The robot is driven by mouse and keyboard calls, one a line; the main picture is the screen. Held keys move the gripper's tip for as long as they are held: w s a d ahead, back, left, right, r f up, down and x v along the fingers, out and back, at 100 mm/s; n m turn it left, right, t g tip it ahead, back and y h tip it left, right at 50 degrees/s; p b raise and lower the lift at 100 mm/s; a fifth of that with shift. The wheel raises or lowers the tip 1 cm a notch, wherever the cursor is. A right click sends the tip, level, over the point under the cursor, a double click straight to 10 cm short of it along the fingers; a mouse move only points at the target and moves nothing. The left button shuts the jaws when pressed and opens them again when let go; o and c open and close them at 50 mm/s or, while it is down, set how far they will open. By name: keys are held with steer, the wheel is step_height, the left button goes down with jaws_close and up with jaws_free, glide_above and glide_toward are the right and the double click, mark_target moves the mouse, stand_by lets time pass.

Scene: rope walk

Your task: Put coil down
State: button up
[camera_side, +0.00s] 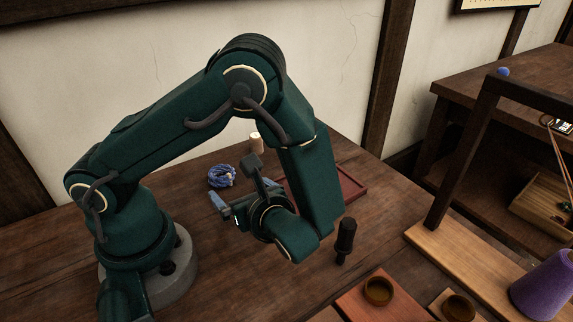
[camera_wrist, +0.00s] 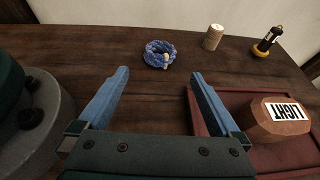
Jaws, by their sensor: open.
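A blue rope coil (camera_side: 222,176) lies on the dark wooden table (camera_side: 195,172) near the wall, left of my gripper in the side view. In the wrist view the coil (camera_wrist: 160,54) lies flat beyond my fingertips, with a small pale tag or tie on its right side. My gripper (camera_wrist: 158,74) is open, with its two blue fingers apart and nothing between them. The side view shows my gripper (camera_side: 224,205) low over the table, apart from the coil.
A pale spool (camera_wrist: 213,37) and a black-and-yellow tool (camera_wrist: 267,42) stand behind. A black-handled object (camera_side: 346,238) stands on the table. A wooden frame (camera_side: 462,150) and purple cone (camera_side: 545,285) are farther right.

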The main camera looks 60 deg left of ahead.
steer(key=shift+v, duration=1.15)
steer(key=shift+s+r+n+g+h, duration=0.45)
steer(key=shift+r+n+g+h, duration=0.2)
steer(key=shift+n, duration=0.45)
steer(key=s+d+r+n+t+h, duration=0.1)
steer(key=d+r+n+t+h, duration=0.4)
steer(key=r+n+h, duration=0.5)
steer(key=n+t+h, duration=0.1)
steer(key=n+h, duration=0.1)
steer(key=n, duration=0.4)
steer(key=shift+s+d, duration=0.3)
